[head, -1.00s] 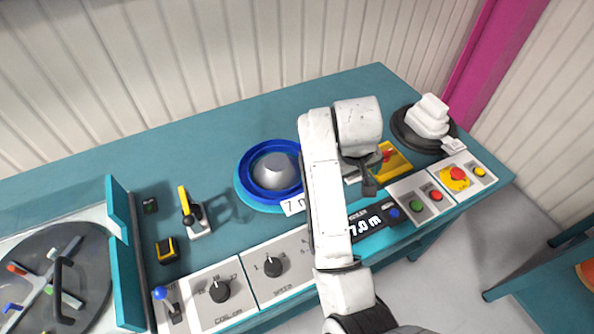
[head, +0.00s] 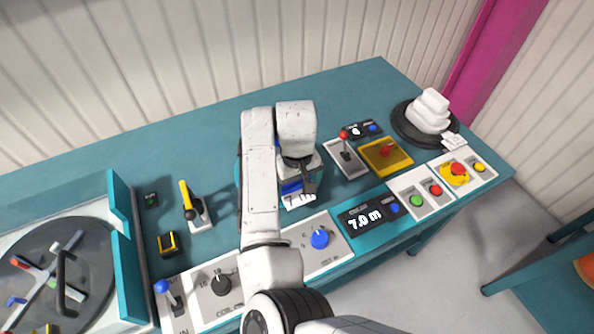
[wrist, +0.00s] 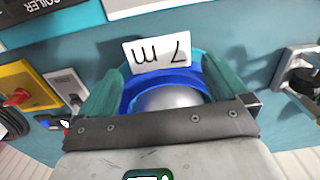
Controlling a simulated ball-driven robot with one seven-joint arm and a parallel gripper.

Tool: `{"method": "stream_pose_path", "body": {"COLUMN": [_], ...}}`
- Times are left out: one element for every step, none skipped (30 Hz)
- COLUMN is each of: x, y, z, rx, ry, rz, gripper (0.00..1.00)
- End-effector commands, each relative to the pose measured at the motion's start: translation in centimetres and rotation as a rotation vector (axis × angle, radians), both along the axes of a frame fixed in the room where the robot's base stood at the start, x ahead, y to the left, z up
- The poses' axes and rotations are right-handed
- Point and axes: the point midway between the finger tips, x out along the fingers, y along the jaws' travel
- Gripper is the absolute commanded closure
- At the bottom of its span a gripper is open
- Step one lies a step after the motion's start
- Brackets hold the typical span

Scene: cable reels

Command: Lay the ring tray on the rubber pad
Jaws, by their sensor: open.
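The ring tray, a blue ring around a silver dome with a white "7 m" tag, sits on the bench, mostly hidden behind my arm in the head view; a bit of its blue rim (head: 290,187) shows below my gripper (head: 299,180). In the wrist view the blue rim (wrist: 180,80) and dome (wrist: 168,98) lie between the two spread teal fingers (wrist: 160,80). My gripper is open over the tray; I cannot tell whether the fingers touch it. A black round pad (head: 402,132), perhaps the rubber pad, is at the right with a white stacked block (head: 430,112) on it.
A red-knobbed lever (head: 345,145) and a yellow switch plate (head: 386,156) stand between tray and black pad. A yellow-handled lever (head: 190,200) is at the left. Control panels (head: 367,217) line the front edge. The back of the bench is clear.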

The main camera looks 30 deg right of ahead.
Motion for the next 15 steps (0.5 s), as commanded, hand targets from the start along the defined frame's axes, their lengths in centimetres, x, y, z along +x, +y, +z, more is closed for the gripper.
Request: {"method": "stream_pose_path", "body": {"x": [-0.1, -0.1, -0.1, -0.1, 0.0, 0.0, -0.1, -0.1, 0.0, 0.0, 0.0, 0.0, 0.0, 0.0, 0.0], "y": [0.0, 0.0, 0.0, 0.0, 0.0, 0.0, 0.0, 0.0, 0.0, 0.0, 0.0, 0.0, 0.0, 0.0, 0.0], "z": [-0.7, -1.2, -1.7, -2.0, -2.3, -2.7, -2.9, -3.0, -3.2, -3.3, -3.4, -3.5, -3.5, -3.6, -3.6], "rx": [0.000, 0.000, 0.000, 0.000, -0.001, 0.000, 0.000, 0.000, 0.000, 0.000, 0.000, 0.000, 0.000, 0.000, 0.000], "ry": [0.003, 0.003, 0.002, 0.002, 0.001, 0.002, 0.002, 0.001, 0.000, -0.001, -0.001, -0.001, -0.001, -0.001, -0.001], "rz": [0.001, 0.001, 0.001, 0.001, 0.001, 0.001, 0.000, 0.000, 0.000, 0.000, 0.000, 0.000, 0.000, 0.000, 0.000], "gripper": [0.00, 0.00, 0.00, 0.00, 0.00, 0.00, 0.00, 0.00, 0.00, 0.00, 0.00, 0.00, 0.00, 0.00, 0.00]}}
